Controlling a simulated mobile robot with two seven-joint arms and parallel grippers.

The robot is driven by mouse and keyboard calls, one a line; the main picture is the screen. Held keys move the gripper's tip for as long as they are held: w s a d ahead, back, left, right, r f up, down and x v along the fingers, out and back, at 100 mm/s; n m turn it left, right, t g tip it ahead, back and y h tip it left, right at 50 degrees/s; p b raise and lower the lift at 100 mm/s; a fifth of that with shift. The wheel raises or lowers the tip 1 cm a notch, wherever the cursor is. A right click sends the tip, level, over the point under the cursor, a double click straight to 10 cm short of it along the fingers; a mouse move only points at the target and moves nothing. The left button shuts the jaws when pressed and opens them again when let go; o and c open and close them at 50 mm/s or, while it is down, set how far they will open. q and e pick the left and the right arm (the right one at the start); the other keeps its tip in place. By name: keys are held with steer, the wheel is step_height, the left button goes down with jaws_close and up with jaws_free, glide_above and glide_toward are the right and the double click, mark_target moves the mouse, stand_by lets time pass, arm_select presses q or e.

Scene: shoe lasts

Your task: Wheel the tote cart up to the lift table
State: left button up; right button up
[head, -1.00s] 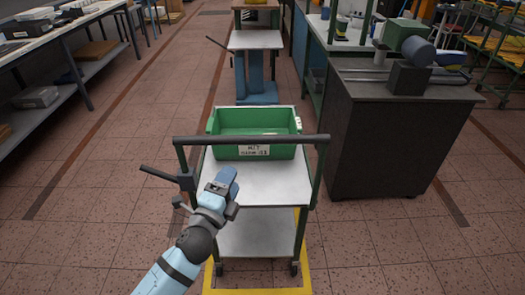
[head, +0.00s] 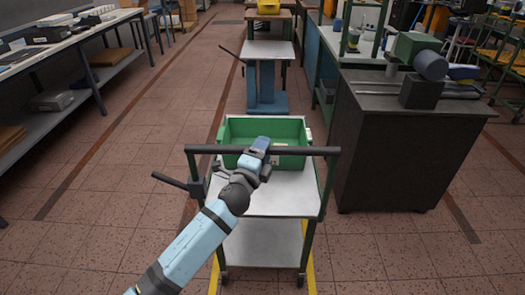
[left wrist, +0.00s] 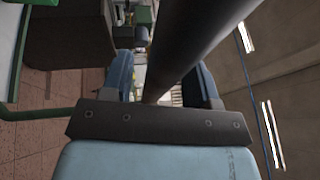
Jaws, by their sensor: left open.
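The tote cart (head: 255,198) stands in front of me, with a light top, a lower shelf, green posts and a dark push bar (head: 212,149) on the near side. A green tote (head: 235,130) sits on its top, partly hidden by my gripper. My left gripper (head: 257,150) is at the middle of the push bar. In the left wrist view the dark bar (left wrist: 195,42) passes between its two blue fingers (left wrist: 165,75), which are open around it. The lift table (head: 268,49), with a grey top and blue base, stands beyond the cart. My right gripper is out of view.
A dark cabinet (head: 392,150) with a machine on top stands close on the cart's right. A long bench (head: 75,45) runs along the left. Open tiled floor (head: 120,190) lies left of the cart. Yellow floor marking (head: 310,270) shows under it.

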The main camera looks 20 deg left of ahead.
arm_select(q)
steer(key=shift+w, duration=0.1)
jaws_close()
